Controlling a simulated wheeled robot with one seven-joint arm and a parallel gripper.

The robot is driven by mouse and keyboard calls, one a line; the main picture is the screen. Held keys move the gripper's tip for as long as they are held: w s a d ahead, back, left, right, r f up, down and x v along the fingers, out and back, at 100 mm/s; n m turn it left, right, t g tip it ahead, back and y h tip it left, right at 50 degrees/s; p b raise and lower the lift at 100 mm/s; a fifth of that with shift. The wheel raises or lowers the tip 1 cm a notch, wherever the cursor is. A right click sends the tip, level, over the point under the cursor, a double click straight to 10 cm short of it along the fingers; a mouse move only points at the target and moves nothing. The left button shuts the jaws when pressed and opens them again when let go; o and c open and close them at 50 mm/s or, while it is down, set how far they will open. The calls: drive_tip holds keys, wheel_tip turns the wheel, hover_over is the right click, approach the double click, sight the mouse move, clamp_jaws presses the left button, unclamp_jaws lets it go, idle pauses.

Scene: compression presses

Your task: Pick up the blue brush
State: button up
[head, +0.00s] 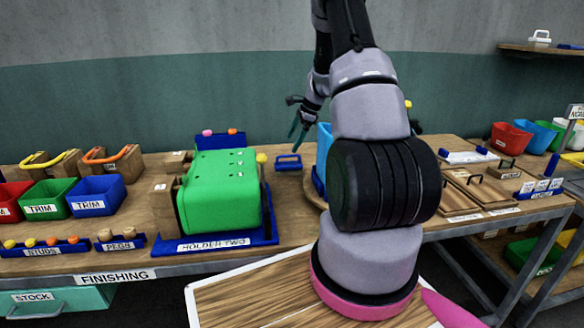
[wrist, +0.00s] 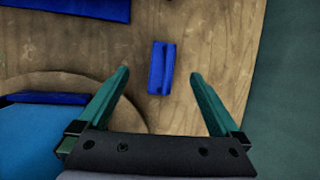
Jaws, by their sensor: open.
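A small blue block with a raised grip (head: 288,162), which looks like the blue brush, lies on the wooden table just right of the green holder. In the wrist view the brush (wrist: 161,68) lies flat on the wood, lengthwise between my two fingertips in the picture. My gripper (head: 299,132) hangs above the back of the table, over and slightly right of the brush. In the wrist view my gripper (wrist: 158,74) is open, its teal fingers spread wide with nothing between them at their own height. The brush appears apart from both fingers.
The green block (head: 222,190) in its blue holder stands left of the brush. A light blue container (head: 324,150) on a round wooden board (wrist: 50,88) stands close by on the right, partly behind my arm. Bare wood surrounds the brush. The teal wall (wrist: 285,80) is behind.

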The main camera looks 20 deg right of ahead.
sight(285, 164)
drive_tip(key=shift+m, duration=0.3)
drive_tip(key=f, duration=0.2)
drive_tip(key=w+f, duration=0.1)
drive_tip(key=f, duration=0.3)
drive_tip(key=shift+w+a+f, duration=0.1)
drive_tip(key=shift+w+f, duration=0.1)
drive_tip(key=shift+w, duration=0.15)
drive_tip(key=x, duration=0.6)
drive_tip(key=shift+w, duration=0.25)
drive_tip(key=c, duration=1.5)
drive_tip(key=shift+r, duration=0.1)
wheel_tip(285, 164, up, 10)
drive_tip(key=shift+f, duration=0.1)
